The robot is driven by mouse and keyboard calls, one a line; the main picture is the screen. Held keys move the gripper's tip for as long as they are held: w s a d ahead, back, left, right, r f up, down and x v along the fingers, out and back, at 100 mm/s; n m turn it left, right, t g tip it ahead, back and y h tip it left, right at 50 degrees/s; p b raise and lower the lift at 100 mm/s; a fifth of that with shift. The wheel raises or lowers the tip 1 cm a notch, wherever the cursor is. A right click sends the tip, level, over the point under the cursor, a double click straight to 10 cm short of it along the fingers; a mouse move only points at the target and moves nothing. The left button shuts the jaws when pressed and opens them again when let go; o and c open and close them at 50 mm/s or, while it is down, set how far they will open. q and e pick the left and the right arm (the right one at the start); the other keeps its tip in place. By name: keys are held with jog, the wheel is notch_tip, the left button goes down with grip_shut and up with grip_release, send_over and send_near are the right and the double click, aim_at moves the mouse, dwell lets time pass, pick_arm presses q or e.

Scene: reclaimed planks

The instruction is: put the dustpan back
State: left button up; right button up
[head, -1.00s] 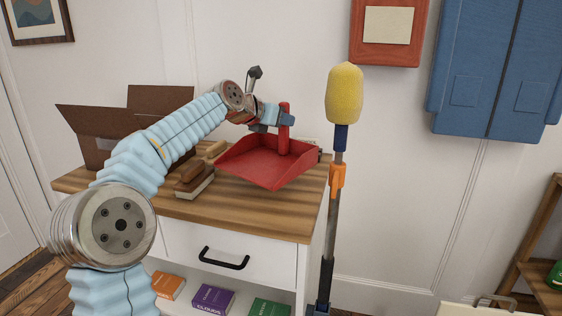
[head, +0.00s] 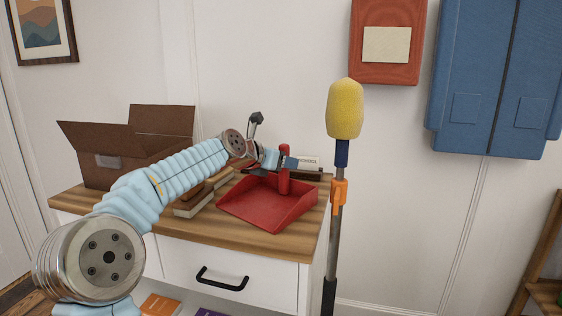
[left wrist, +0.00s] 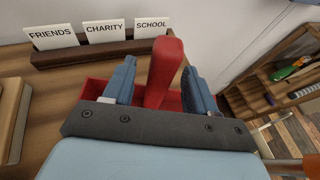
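The red dustpan (head: 265,207) lies on the wooden top of the white cabinet (head: 185,228), near its right end, with its handle (head: 284,168) standing up. My left gripper (head: 287,163) is at the handle. In the left wrist view the two blue fingers of my left gripper (left wrist: 160,85) stand apart on either side of the red handle (left wrist: 164,68), with gaps visible beside it. The pan's body (left wrist: 95,92) is mostly hidden behind the gripper there. My right gripper is not in view.
An open cardboard box (head: 120,165) stands at the left of the top, with books (head: 192,204) beside it. A dark holder (left wrist: 92,52) carries cards reading FRIENDS, CHARITY and SCHOOL behind the dustpan. A yellow-headed pole (head: 344,110) stands just right of the cabinet.

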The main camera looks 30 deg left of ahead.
pick_arm(q)
jog(key=b+v, duration=0.2)
jog(key=v, duration=1)
